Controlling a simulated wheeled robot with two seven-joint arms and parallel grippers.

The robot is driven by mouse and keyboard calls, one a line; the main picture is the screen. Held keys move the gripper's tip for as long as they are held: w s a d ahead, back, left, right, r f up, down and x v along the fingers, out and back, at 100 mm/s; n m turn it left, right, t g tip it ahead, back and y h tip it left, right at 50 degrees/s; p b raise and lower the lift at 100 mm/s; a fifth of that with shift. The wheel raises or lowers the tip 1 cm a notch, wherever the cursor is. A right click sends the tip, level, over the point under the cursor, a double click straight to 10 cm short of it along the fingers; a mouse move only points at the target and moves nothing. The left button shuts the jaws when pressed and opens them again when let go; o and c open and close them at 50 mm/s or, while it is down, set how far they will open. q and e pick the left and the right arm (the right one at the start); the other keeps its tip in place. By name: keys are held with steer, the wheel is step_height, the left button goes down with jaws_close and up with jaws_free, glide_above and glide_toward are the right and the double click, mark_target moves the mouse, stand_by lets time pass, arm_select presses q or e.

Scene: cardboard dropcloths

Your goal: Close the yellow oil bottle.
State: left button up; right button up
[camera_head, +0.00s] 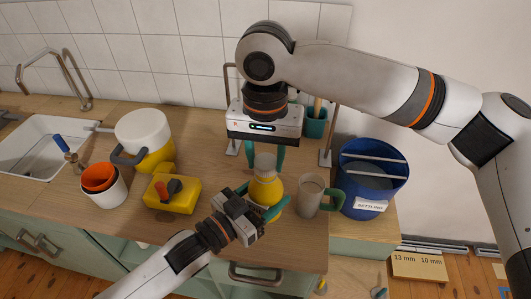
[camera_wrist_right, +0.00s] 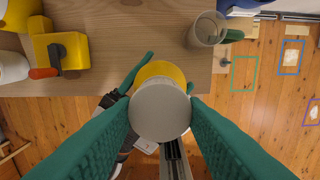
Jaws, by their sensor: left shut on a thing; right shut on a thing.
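The yellow oil bottle (camera_head: 265,195) stands at the counter's front edge. My left gripper (camera_head: 268,205) is shut around its yellow body from the lower left. In the right wrist view the bottle's yellow body (camera_wrist_right: 160,72) shows partly from above. A pale grey cap (camera_head: 265,163) sits at the top of the bottle. My right gripper (camera_head: 264,160) points down from above and is shut on this cap. In the right wrist view the round cap (camera_wrist_right: 160,110) lies between the green fingers and hides the bottle's neck. I cannot tell whether the cap is seated.
A grey mug (camera_head: 309,195) with a green handle stands close right of the bottle. A blue bucket (camera_head: 371,180) is farther right. A yellow box (camera_head: 172,195), an orange-and-white cup and a white-and-yellow pot stand left. A sink (camera_head: 35,150) is far left.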

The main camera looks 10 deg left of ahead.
steer(key=shift+f, duration=0.55)
arm_select(q)
jaws_close()
arm_select(e)
steer(key=m, duration=0.9)
steer(key=shift+f+m, duration=0.1)
steer(key=shift+m, duration=0.2)
steer(key=m, duration=0.4)
steer(key=shift+a, duration=0.1)
steer(key=m, duration=0.3)
steer(key=shift+w, duration=0.1)
